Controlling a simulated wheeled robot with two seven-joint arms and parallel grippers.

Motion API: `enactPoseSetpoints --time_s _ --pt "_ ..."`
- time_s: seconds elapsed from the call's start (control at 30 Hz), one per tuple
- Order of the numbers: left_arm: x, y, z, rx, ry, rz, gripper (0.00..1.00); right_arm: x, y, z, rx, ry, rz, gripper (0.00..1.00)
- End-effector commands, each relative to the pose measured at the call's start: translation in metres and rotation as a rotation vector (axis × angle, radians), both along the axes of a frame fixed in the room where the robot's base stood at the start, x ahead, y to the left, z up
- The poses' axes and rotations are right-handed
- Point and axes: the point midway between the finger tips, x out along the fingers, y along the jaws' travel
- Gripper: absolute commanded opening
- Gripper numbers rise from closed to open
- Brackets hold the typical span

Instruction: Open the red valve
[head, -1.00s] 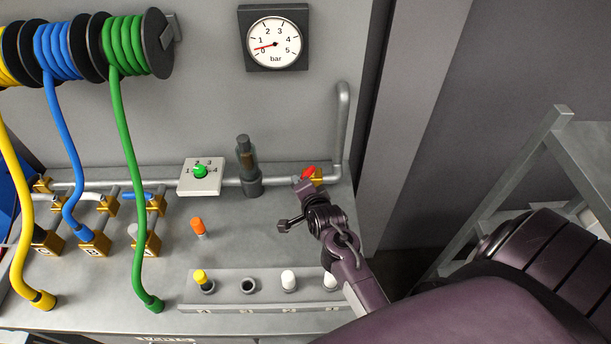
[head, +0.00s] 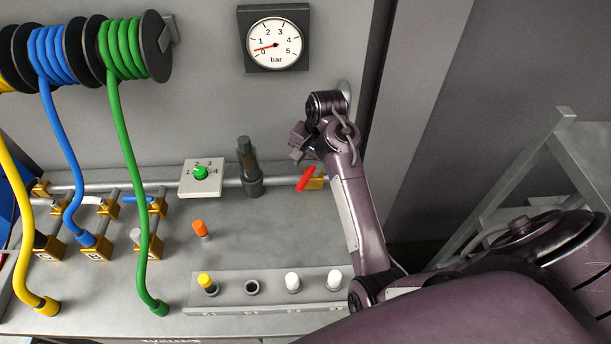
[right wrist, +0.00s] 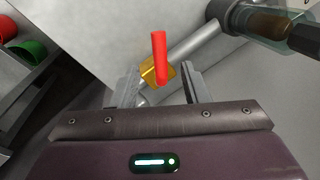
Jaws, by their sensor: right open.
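The red valve handle (head: 306,178) sits on a brass valve body (head: 317,184) at the right end of the grey pipe. It slants across the pipe line rather than lying along it. My right gripper (head: 299,143) is open and empty, above and apart from the valve in the head view. In the right wrist view the red handle (right wrist: 159,55) stands out from the brass body (right wrist: 148,72), seen beyond and between the open fingers (right wrist: 165,88). The pressure gauge (head: 275,45) has its needle near 0. My left gripper is not in view.
A dark upright fitting (head: 248,168) and a white plate with a green dial (head: 201,176) stand left of the valve. A rack (head: 265,287) with yellow and white caps lies in front. Hoses hang at the left. A grey shelf frame (head: 530,180) is at the right.

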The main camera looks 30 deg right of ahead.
Motion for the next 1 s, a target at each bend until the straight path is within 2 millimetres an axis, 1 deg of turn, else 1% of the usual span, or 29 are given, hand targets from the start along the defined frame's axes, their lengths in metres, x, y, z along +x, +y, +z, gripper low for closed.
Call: enactPoseSetpoints --time_s 0.07,0.2,0.3,0.43,0.6,0.83,0.87,1.0 --pt "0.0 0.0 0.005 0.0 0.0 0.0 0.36 0.001 0.001 -0.007 0.001 0.006 0.001 0.41" --pt "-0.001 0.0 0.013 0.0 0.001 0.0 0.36 0.004 0.004 -0.029 0.001 0.006 0.0 0.41" --pt "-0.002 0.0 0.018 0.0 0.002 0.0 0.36 0.006 0.005 -0.045 0.001 0.006 0.0 0.41" --pt "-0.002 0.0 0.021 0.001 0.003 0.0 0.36 0.01 0.007 -0.062 0.001 0.003 -0.001 0.41" --pt "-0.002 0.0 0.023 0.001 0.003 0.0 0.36 0.011 0.008 -0.072 0.0 0.0 -0.001 0.41" --pt "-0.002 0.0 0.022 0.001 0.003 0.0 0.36 0.012 0.008 -0.074 0.0 -0.001 -0.002 0.41" --pt "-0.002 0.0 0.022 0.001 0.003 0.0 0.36 0.012 0.008 -0.074 0.0 -0.001 -0.002 0.39" --pt "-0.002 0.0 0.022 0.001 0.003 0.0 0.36 0.012 0.008 -0.073 0.0 -0.001 -0.002 0.2"
